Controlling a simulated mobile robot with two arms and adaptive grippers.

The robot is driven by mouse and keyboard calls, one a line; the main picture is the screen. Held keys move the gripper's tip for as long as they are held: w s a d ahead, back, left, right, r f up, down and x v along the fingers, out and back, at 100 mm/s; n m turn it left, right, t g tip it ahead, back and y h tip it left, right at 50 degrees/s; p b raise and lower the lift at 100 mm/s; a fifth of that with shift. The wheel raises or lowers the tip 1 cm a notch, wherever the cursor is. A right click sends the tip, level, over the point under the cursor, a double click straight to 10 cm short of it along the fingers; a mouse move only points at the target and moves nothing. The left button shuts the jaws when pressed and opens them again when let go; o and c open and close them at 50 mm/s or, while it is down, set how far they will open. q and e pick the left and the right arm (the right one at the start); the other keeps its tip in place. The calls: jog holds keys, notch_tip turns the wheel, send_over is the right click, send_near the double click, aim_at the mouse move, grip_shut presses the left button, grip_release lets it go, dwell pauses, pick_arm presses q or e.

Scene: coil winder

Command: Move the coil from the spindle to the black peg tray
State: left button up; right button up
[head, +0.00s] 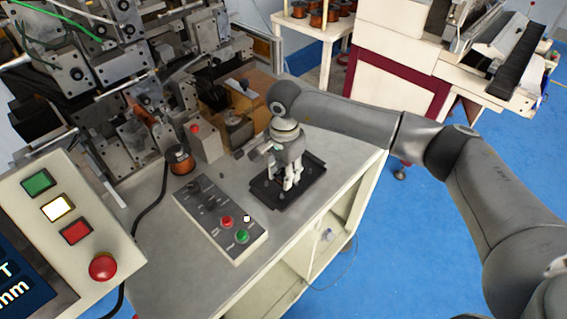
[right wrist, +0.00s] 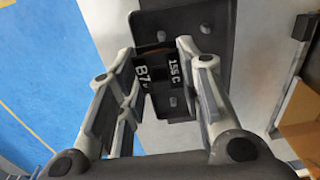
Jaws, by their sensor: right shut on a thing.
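My right gripper (head: 288,182) points down over the black peg tray (head: 262,196) on the grey bench. In the right wrist view my gripper (right wrist: 156,58) is shut on the coil (right wrist: 152,70), a small dark piece with white lettering and a brown winding edge between the fingers. The tray (right wrist: 205,15) lies behind the coil there. The fingers hide the coil in the head view. I cannot tell whether the coil touches the tray or sits on a peg. The spindle is not clearly made out among the machine parts. My left gripper is not in view.
A control box (head: 222,219) with red and green buttons lies beside the tray. A copper wire spool (head: 180,159) stands near the winding machine (head: 105,70). An operator panel (head: 62,225) is at the left. Bare bench top lies in front of the control box.

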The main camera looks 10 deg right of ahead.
jog(key=shift+w+a+f, duration=0.15)
jog(key=shift+a+f, duration=0.05)
jog(key=shift+a, duration=0.1)
jog(key=shift+f, duration=0.3)
jog(key=shift+d+f+b, duration=0.1)
jog(key=shift+f+b, duration=0.2)
jog(key=shift+b, duration=0.05)
notch_tip(320, 180, down, 2)
jog(key=shift+f+b, duration=0.25)
jog(key=shift+b, duration=0.2)
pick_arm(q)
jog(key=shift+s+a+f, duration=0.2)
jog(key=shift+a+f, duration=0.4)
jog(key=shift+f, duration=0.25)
pick_arm(e)
jog(key=shift+f, duration=0.5)
pick_arm(q)
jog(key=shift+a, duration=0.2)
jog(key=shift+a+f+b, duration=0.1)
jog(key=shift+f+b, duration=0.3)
jog(key=shift+b, duration=0.1)
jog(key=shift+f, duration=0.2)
pick_arm(e)
jog(key=shift+f, duration=0.15)
